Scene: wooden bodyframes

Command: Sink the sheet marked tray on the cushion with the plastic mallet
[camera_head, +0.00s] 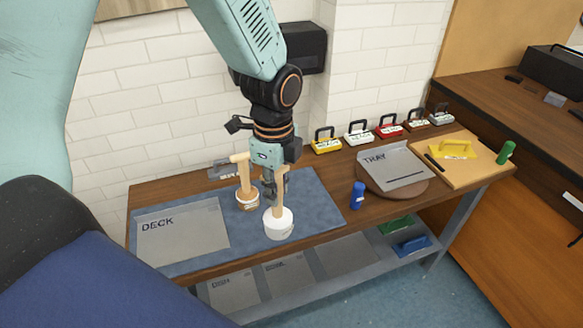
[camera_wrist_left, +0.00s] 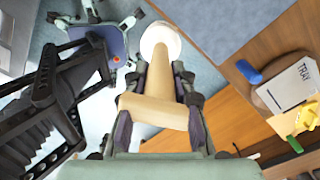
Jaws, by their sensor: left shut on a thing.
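My left gripper (camera_head: 272,188) is shut on the wooden handle of the plastic mallet (camera_head: 278,223), which has a white head. The mallet hangs head down over the blue mat near its front edge; I cannot tell whether it touches. The left wrist view shows its handle (camera_wrist_left: 152,98) between the fingers and its white head (camera_wrist_left: 160,40) beyond. The flat grey sheet marked tray (camera_head: 396,160) lies on the round brown cushion (camera_head: 410,193), to the right of the gripper. The sheet (camera_wrist_left: 290,86) also shows in the wrist view. My right gripper is not in view.
A brown-headed mallet (camera_head: 247,200) stands close beside the gripper. A sheet marked deck (camera_head: 184,236) lies on the blue mat (camera_head: 318,205). A blue cylinder (camera_head: 357,196) stands between mat and cushion. A board (camera_head: 478,165) with a yellow float lies right; several handled blocks line the back.

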